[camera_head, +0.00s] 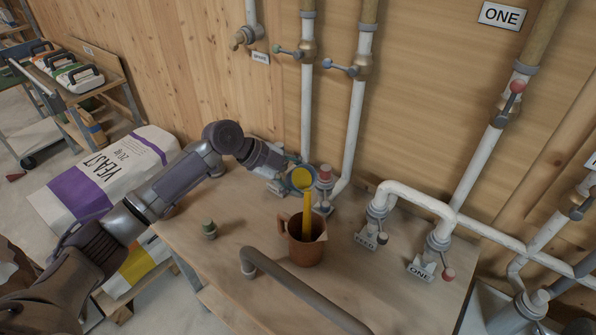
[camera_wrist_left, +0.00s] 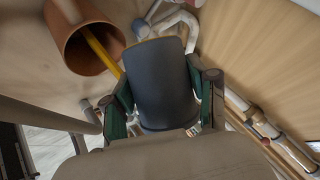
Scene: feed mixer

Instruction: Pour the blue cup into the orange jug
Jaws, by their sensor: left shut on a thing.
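My left gripper (camera_head: 277,178) is shut on the blue cup (camera_wrist_left: 162,85), which shows between the green finger pads in the left wrist view. In the head view the cup is tipped, with its yellow-filled mouth (camera_head: 302,179) toward the orange jug (camera_head: 306,250). A yellow stream (camera_head: 307,213) runs from the cup's mouth down into the jug. The jug stands upright on the wooden table, below the cup and apart from it. It also shows in the left wrist view (camera_wrist_left: 72,42), with the stream entering its opening. How full the jug is cannot be told. My right gripper is out of view.
White pipes with valves (camera_head: 378,208) stand behind and right of the jug. A thick grey bent pipe (camera_head: 300,287) crosses the table's front. A yeast bag (camera_head: 100,180) lies further left.

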